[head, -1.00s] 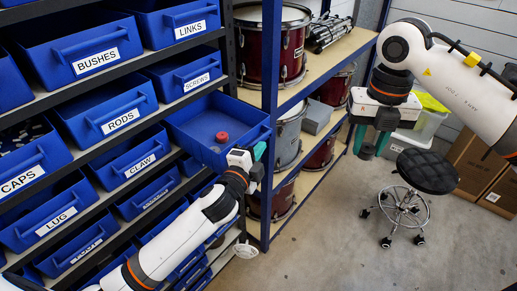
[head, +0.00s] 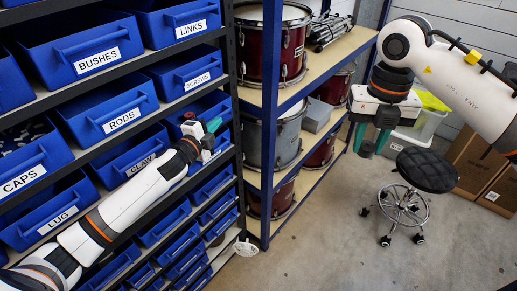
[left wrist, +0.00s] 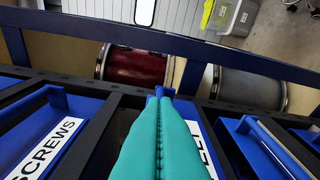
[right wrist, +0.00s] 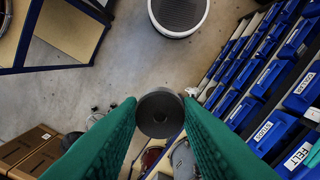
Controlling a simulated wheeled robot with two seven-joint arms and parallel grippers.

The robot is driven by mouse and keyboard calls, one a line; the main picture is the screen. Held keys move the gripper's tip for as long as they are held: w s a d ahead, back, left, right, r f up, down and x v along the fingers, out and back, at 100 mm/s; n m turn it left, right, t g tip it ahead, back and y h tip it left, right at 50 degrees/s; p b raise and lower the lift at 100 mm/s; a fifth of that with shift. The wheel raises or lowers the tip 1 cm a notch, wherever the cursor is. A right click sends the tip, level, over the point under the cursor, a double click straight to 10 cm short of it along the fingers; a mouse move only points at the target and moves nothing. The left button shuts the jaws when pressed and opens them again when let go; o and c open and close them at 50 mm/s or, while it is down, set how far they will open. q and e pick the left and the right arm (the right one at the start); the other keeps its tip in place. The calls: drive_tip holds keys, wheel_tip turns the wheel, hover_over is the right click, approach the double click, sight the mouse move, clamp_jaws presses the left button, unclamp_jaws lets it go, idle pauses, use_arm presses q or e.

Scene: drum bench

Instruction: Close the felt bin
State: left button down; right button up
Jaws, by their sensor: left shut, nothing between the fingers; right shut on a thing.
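The felt bin (head: 213,104) is a blue drawer in the dark rack, now back among its neighbours. My left arm hides much of its front in the head view, so a small remaining gap cannot be told. Its white label shows partly in the left wrist view (left wrist: 203,150) and reads FELT in the right wrist view (right wrist: 298,156). My left gripper (head: 213,126) is shut and empty, its teal fingertips (left wrist: 160,95) at the bin's front. My right gripper (head: 372,142) is shut on a dark grey round thing (right wrist: 160,113), held in the air well right of the rack.
The screws bin (head: 190,75) and rods bin (head: 108,110) sit near the felt bin. Right of the rack, a blue-framed shelf (head: 270,100) holds drums. A black stool (head: 425,170) stands on open floor, with a clear tub (head: 415,125) and cardboard boxes (head: 480,165) behind.

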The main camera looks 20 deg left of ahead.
sight(207, 120)
use_arm(q)
drive_tip(key=shift+w+a, duration=0.25)
drive_tip(key=shift+a, duration=0.5)
drive_tip(key=shift+w+a, duration=0.25)
drive_tip(key=shift+a, duration=0.45)
drive_tip(key=shift+r, duration=0.1)
